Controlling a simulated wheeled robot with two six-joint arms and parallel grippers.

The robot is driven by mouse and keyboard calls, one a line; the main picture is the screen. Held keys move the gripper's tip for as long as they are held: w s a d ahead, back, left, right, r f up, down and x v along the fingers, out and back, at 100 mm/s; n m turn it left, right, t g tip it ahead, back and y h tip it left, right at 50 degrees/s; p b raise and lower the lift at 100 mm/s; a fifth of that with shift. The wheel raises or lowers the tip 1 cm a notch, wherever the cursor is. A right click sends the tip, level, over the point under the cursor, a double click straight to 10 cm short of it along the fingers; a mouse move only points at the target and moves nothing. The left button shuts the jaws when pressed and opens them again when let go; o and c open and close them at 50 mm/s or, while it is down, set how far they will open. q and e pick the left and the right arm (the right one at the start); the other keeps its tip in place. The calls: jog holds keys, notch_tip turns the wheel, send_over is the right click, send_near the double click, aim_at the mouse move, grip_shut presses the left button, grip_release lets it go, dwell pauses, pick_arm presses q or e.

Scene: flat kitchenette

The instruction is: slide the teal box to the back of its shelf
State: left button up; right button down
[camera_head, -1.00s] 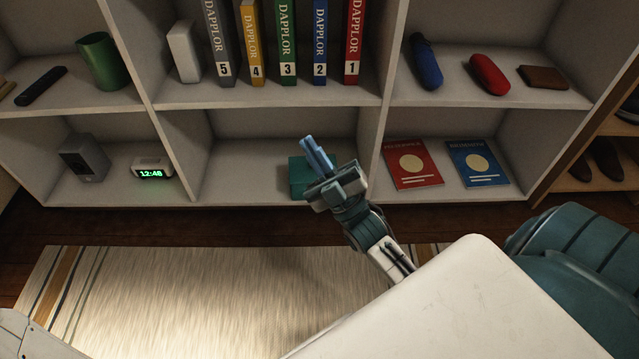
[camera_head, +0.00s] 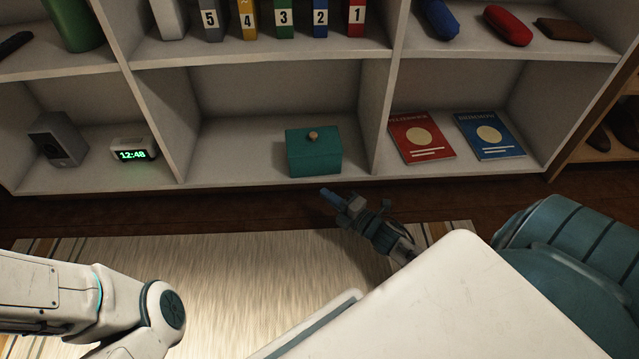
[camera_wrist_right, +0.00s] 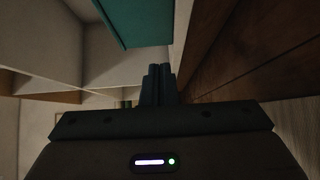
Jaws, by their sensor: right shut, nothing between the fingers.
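The teal box (camera_head: 314,152) with a small brown knob on top sits in the lower middle compartment (camera_head: 235,150), in its right part near the front edge. Bare shelf shows to its left and behind it. My right gripper (camera_head: 328,194) is shut and empty, below and in front of the box, outside the shelf and apart from it. In the right wrist view, the shut fingers (camera_wrist_right: 158,84) point ahead, and part of the teal box (camera_wrist_right: 138,22) shows above them. My left gripper is not in view; part of my left arm shows at the lower left.
The shelf divider (camera_head: 375,120) stands close to the right of the box. A clock (camera_head: 133,150) and a grey speaker (camera_head: 58,140) are in the left compartment. A red booklet (camera_head: 420,138) and blue booklet (camera_head: 489,136) lie to the right. A striped rug (camera_head: 230,275) covers the floor.

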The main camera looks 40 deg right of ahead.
aim_at(320, 171)
jog(key=w+b, duration=0.1)
jog(key=w, duration=0.2)
jog(key=w+d+b, duration=0.1)
jog(key=w, duration=0.2)
jog(key=shift+w+d, duration=0.15)
jog(key=shift+w+r, duration=0.1)
jog(key=shift+w, duration=0.05)
jog(key=w+d, duration=0.1)
jog(key=w+p, duration=0.1)
jog(key=shift+w+d, duration=0.35)
jog(key=shift+d, duration=0.05)
jog(key=shift+w+d, duration=0.15)
jog(key=shift+w, duration=0.1)
